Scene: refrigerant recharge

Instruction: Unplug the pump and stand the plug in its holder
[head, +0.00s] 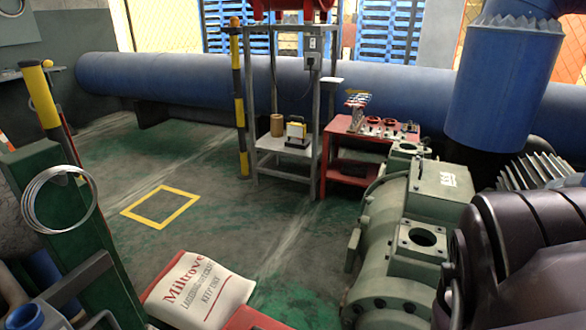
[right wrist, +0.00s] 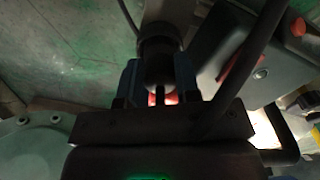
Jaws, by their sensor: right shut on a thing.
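In the right wrist view my right gripper (right wrist: 159,78) has its two blue fingers shut on a dark, round-bodied thing (right wrist: 158,48), which looks like the plug. Its lower end is hidden between the fingers, above a small red glow. A dark cable runs near it. In the head view a small beige and dark machine, perhaps the pump (head: 296,133), sits on the lower shelf of a grey metal stand (head: 284,152). A grey box like an outlet (head: 313,60) is on the stand's post. I cannot make out the plug holder. My left gripper is not in view.
A red bench (head: 340,160) with small parts stands beside the stand. A green compressor (head: 395,240) fills the lower right centre. A white sack (head: 198,290) lies at the bottom. Floor around the yellow square (head: 160,207) is clear. In the wrist view, a grey box (right wrist: 235,75) is close right.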

